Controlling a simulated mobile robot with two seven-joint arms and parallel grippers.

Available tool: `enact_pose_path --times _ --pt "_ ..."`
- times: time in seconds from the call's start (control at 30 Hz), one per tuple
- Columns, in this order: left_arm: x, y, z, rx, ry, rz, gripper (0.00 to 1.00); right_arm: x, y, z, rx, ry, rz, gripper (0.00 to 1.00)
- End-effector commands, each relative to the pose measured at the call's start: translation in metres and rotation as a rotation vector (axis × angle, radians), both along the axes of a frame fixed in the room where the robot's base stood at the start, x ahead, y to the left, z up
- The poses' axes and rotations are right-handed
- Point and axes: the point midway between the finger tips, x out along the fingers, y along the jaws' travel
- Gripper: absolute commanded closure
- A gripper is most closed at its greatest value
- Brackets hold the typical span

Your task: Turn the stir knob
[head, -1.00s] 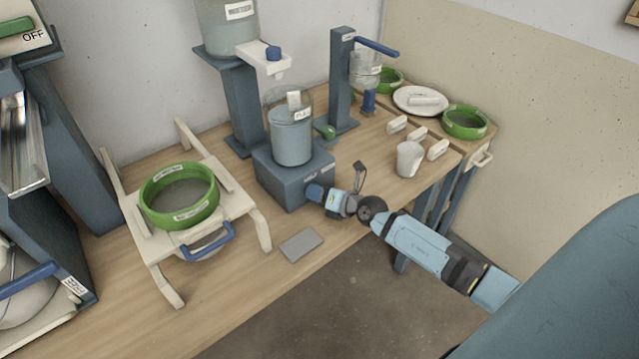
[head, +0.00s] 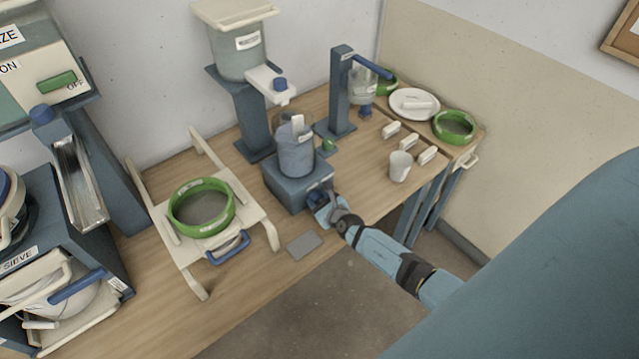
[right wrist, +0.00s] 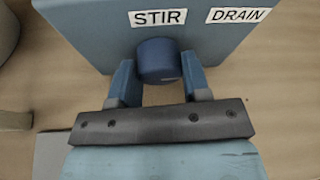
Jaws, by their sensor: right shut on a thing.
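The stir knob is a dark blue cylinder (right wrist: 158,62) on the front face of a blue box base (head: 290,190), below a label reading STIR (right wrist: 158,18). My right gripper (right wrist: 160,80) has one finger on each side of the knob and is shut on it. In the head view my right gripper (head: 322,205) is at the front of the base, and the knob is mostly hidden there. A clear bucket (head: 296,150) with grey-blue contents stands on the base. My left gripper is not in view.
A green-rimmed sieve (head: 201,207) sits on a cream stand to the left. A grey flat plate (head: 304,245) lies in front of the base. A white cup (head: 400,167) stands to the right.

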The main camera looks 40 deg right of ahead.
Motion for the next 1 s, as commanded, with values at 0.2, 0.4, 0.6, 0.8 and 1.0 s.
enact_pose_path --times 0.2,0.4,0.6,0.8,1.0 --pt "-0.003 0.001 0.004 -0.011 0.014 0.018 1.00 0.000 0.002 0.000 -0.201 -0.017 0.000 0.80" --pt "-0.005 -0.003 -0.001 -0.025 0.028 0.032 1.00 0.000 0.002 -0.001 -0.391 -0.031 0.000 0.80" --pt "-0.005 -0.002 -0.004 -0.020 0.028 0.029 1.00 0.000 0.002 -0.002 -0.583 -0.046 0.001 0.80" --pt "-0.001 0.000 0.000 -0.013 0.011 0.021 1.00 0.000 0.003 -0.003 -0.764 -0.061 0.002 0.80" --pt "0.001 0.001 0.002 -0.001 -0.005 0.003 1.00 0.000 0.002 -0.004 -0.918 -0.073 0.002 0.80"
